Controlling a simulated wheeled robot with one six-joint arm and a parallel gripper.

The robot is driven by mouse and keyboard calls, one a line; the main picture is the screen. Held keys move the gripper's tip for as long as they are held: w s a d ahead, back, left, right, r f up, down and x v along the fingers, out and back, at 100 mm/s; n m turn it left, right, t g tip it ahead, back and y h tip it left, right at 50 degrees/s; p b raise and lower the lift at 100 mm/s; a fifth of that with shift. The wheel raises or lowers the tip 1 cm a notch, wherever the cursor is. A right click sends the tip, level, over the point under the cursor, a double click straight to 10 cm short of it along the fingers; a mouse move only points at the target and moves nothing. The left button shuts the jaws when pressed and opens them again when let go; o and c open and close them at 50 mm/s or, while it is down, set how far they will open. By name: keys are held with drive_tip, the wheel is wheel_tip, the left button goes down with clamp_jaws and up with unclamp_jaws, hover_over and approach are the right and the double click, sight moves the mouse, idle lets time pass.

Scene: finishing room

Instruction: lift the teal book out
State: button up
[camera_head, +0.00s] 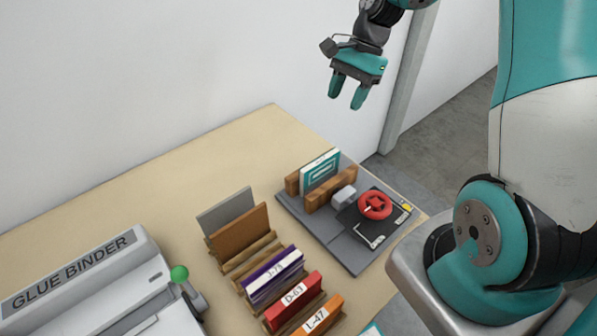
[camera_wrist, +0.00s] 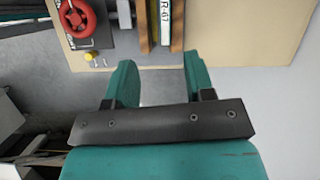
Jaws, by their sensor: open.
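The teal book (camera_head: 321,172) stands upright between two wooden jaws (camera_head: 332,196) of a press on a grey base plate (camera_head: 349,254). Its teal cover has a white frame design. In the wrist view the book (camera_wrist: 165,22) shows its edge, with a label that seems to read R-67, between the wooden jaws (camera_wrist: 177,25). My gripper (camera_head: 346,97) is open and empty, up in the air beyond and above the book. In the wrist view my gripper (camera_wrist: 158,72) has its fingers apart, with the book ahead of the gap, not between them.
A red handwheel (camera_head: 375,205) sits on the press beside the jaws. A wooden rack (camera_head: 240,283) holds several labelled books and boards. A glue binder (camera_head: 85,275) with a green-knobbed lever (camera_head: 180,274) stands at left. The tabletop (camera_head: 200,172) behind is clear, with a wall beyond.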

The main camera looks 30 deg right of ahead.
drive_tip(key=d+f+m, duration=0.1)
drive_tip(key=d, duration=0.1)
drive_tip(key=p, duration=0.3)
approach(321, 159)
drive_tip(key=shift+m, duration=0.3)
drive_tip(key=x, duration=0.5)
drive_tip(key=shift+s+d+f, duration=0.1)
drive_tip(key=shift+d+f, duration=0.1)
drive_tip(key=p+x, duration=0.1)
drive_tip(key=x, duration=0.1)
drive_tip(key=p+x, duration=0.1)
drive_tip(key=x, duration=0.1)
drive_tip(key=shift+s+a+f, duration=0.1)
drive_tip(key=shift+a+f, duration=0.1)
drive_tip(key=shift+a, duration=0.2)
drive_tip(key=shift+a+f, duration=0.1)
drive_tip(key=shift+f, duration=0.25)
drive_tip(key=shift+f, duration=0.15)
clamp_jaws()
